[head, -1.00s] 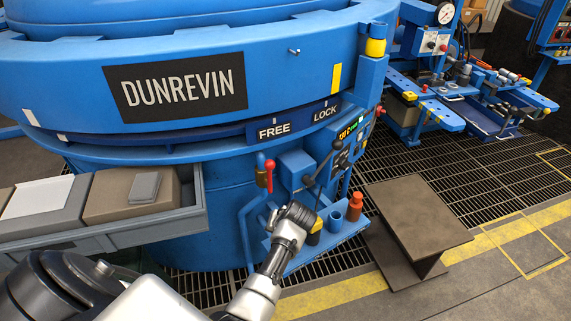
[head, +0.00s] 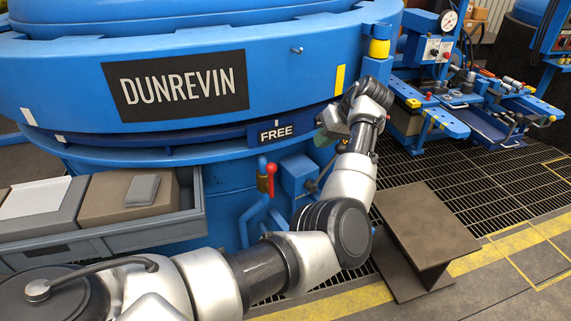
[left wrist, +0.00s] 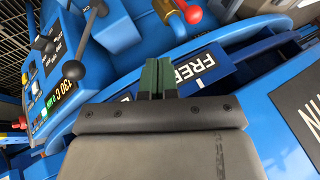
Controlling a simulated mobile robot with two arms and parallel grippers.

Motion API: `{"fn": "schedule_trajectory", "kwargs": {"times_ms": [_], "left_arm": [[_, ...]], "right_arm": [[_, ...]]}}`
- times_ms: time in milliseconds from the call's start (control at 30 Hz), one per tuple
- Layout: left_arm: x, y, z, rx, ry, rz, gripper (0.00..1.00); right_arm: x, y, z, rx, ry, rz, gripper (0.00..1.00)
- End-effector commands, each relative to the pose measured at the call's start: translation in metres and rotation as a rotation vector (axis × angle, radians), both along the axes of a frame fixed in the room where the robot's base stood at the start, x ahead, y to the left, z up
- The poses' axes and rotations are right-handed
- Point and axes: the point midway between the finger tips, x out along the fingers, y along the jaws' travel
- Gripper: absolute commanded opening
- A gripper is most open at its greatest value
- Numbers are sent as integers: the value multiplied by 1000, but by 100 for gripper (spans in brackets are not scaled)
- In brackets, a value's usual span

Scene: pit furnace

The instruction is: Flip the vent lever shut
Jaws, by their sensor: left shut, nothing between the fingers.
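A red-handled lever (head: 270,176) stands on the blue pipework of the furnace; it also shows at the top of the left wrist view (left wrist: 190,11). A black ball-knob lever (left wrist: 78,51) stands beside the control panel in the left wrist view; in the head view it is mostly hidden behind my arm. I cannot tell which one is the vent lever. My left gripper (head: 325,131) is by the furnace's lid ring, above and right of the red lever. Its green fingers (left wrist: 155,75) are shut and empty, in front of the FREE label. My right gripper is out of view.
The FREE plate (head: 275,133) is on the lid ring (head: 200,151). A grey tray (head: 110,238) with boxes is at left. A brown steel stand (head: 425,225) is on the floor at right. A blue workbench (head: 445,122) is at back right.

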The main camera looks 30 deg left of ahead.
Motion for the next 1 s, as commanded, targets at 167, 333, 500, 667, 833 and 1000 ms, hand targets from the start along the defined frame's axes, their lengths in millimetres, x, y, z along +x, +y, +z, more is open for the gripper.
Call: {"fn": "schedule_trajectory", "kwargs": {"times_ms": [167, 333, 500, 667, 833, 1000], "left_arm": [[0, 0, 0, 0, 0, 0, 0], [0, 2, -2, -1, 0, 0, 0], [-2, 13, -18, -2, 1, 1, 0], [-5, 31, -46, -1, 2, 1, 0], [-8, 53, -76, -2, 2, 0, 0], [-21, 69, -84, -2, -3, 3, 0]], "right_arm": [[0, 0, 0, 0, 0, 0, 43], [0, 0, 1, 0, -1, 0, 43], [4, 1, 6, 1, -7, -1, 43], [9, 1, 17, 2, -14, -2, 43], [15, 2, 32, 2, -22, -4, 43], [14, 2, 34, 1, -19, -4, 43]]}}
